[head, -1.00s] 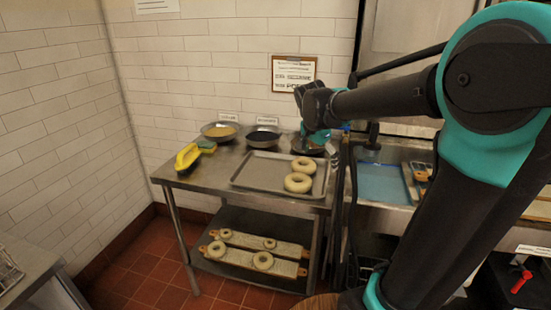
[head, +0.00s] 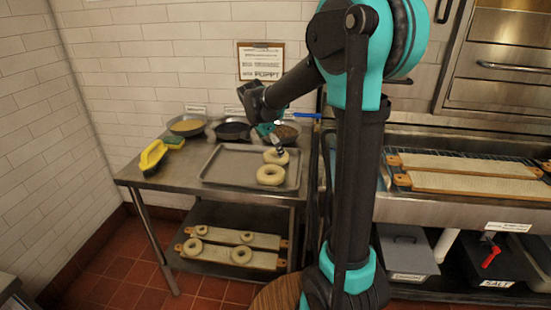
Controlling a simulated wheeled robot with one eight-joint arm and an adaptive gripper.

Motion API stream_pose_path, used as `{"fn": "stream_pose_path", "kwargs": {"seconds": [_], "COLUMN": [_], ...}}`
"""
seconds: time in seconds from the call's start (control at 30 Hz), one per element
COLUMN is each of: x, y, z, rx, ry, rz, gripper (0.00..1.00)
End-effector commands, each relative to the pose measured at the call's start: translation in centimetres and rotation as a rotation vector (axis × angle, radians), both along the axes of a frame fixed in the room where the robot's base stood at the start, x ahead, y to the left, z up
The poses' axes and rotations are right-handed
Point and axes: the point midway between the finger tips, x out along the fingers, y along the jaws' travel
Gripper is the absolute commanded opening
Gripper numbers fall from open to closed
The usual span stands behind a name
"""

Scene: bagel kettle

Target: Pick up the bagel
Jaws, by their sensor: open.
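Two pale bagels lie on the metal tray (head: 224,166) on the steel table. The front bagel (head: 270,175) is in full view. The rear bagel (head: 276,156) is just behind it, partly covered by my gripper. My gripper (head: 277,146) is open and points down at the rear bagel from above. I cannot tell whether the fingers touch it. Smaller and larger bagels also lie on wooden boards (head: 262,260) on the lower shelf.
Bowls of toppings, a yellow one (head: 187,125), a black one (head: 232,130) and a brown one (head: 287,132), stand behind the tray. Wooden boards (head: 470,165) rest on the right counter. The tray's left half is clear.

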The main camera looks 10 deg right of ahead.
Motion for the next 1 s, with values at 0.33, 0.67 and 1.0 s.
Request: {"fn": "stream_pose_path", "kwargs": {"seconds": [0.33, 0.67, 1.0], "x": [0.9, 1.7, 1.7], "y": [-1.0, -1.7, -1.7], "z": [-2.9, -5.5, -5.5], "rx": [0.000, -0.001, -0.001], "ry": [0.001, 0.001, 0.001], "rz": [-0.001, 0.001, 0.001], "gripper": [1.00, 1.00, 0.79]}}
